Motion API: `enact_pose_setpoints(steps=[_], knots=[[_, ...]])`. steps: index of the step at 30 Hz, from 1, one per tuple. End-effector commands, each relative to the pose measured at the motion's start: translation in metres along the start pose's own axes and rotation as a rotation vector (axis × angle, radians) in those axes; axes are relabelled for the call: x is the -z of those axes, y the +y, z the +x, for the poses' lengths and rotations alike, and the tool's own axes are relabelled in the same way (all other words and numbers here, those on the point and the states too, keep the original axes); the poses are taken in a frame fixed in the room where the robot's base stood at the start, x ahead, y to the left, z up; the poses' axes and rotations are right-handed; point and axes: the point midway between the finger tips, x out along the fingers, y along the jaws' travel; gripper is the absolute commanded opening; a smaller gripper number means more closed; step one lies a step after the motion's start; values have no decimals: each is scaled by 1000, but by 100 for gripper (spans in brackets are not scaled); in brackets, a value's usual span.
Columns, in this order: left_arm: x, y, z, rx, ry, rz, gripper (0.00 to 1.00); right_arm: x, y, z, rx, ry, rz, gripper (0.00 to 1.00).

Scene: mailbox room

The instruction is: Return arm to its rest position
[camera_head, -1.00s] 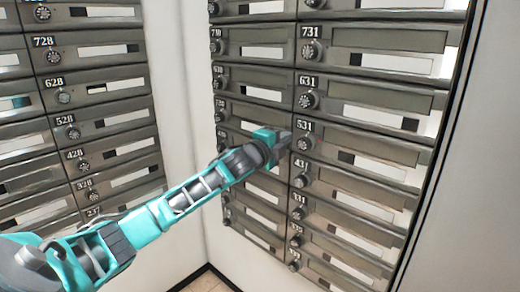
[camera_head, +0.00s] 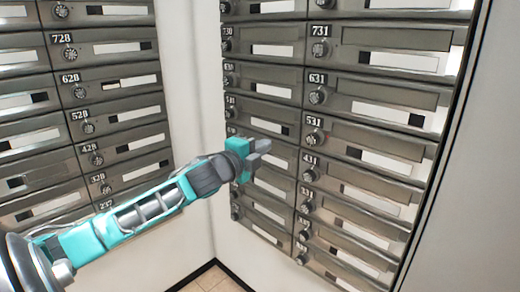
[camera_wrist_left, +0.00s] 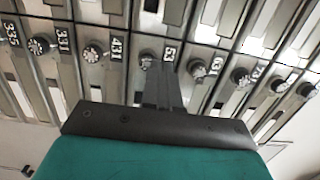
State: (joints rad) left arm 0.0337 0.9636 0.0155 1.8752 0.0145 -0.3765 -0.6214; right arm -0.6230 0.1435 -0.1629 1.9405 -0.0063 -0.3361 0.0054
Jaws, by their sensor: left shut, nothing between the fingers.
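My left gripper (camera_head: 259,152) is at the end of the teal and grey left arm, in front of the left column of the right-hand mailbox bank. Its fingers are shut with nothing between them. In the left wrist view the closed dark fingers (camera_wrist_left: 163,88) point toward the row of mailbox dials. The mailbox bank (camera_head: 385,60) has numbered grey doors, among them 731, 631, 531 and 431, each with a round dial. The dial of door 531 (camera_head: 315,137) is clear of the gripper, to its right. My right gripper is not in view.
Another mailbox bank (camera_head: 108,85) stands on the left wall. A white wall corner (camera_head: 190,60) separates the two banks. A plain grey panel (camera_head: 470,200) is at the far right. A bit of tiled floor (camera_head: 212,280) shows at the bottom.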

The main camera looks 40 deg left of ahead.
Motion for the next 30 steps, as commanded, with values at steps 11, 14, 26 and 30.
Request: enact_pose_setpoints(steps=[11,14,26,30], knots=[[0,0,-6,-1,1,0,0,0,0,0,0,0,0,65],[4,15,-8,-22,5,-34,0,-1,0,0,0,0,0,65],[113,235,-108,-391,-23,-714,0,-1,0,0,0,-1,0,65],[166,295,-169,-525,-100,-1007,0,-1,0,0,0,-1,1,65]])
